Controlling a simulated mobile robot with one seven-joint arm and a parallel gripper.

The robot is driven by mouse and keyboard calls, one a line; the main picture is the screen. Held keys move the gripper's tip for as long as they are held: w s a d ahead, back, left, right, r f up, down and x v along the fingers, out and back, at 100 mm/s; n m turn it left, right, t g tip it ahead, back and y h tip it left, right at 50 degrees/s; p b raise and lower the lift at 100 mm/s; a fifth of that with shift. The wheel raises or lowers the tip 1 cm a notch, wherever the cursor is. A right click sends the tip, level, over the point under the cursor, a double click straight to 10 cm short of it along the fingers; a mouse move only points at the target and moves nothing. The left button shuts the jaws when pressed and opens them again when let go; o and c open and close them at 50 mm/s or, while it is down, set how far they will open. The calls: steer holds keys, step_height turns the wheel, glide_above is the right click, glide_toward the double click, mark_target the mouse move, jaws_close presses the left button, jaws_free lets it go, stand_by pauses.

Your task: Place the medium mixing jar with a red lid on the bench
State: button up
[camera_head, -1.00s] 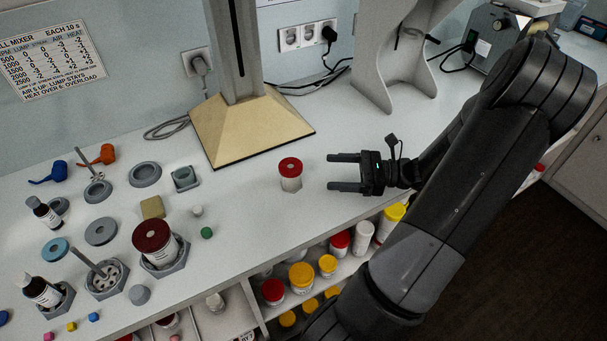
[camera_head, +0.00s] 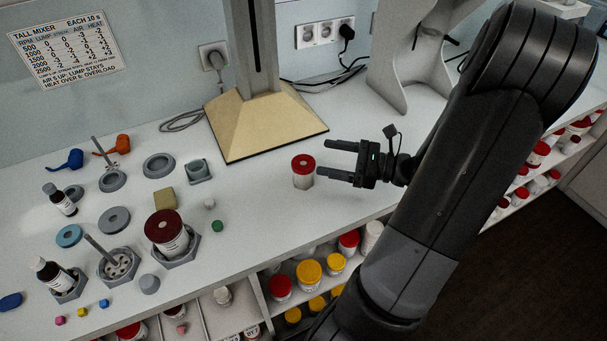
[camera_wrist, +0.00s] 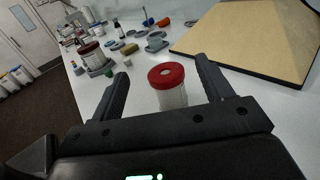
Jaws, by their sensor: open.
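A small clear jar with a red lid (camera_head: 303,172) stands upright on the white bench (camera_head: 262,205), to the right of the tall stand's tan base. It also shows in the wrist view (camera_wrist: 170,88), in line with the space between my fingers. My gripper (camera_head: 325,158) is open and empty, low over the bench just right of the jar, its fingers pointing left towards it. A larger jar with a dark red lid (camera_head: 165,232) sits in a grey hexagonal holder further left. Whether the fingertips overlap the small jar's sides is hard to tell.
The tan sloped base (camera_head: 262,125) of the tall stand is behind the small jar. Grey holders, dropper bottles (camera_head: 60,200) and small coloured pieces crowd the left bench. Shelves below hold red-lidded and yellow-lidded jars (camera_head: 309,272). Bench around the small jar is clear.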

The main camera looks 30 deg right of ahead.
mark_target(302, 169)
step_height(302, 169, down, 6)
steer(key=shift+r, duration=0.1)
steer(key=x, duration=0.7)
steer(key=shift+w+a, duration=0.15)
steer(key=shift+a, duration=0.05)
steer(key=c, duration=1.2)
steer(key=shift+o, duration=0.2)
steer(key=shift+r, duration=0.1)
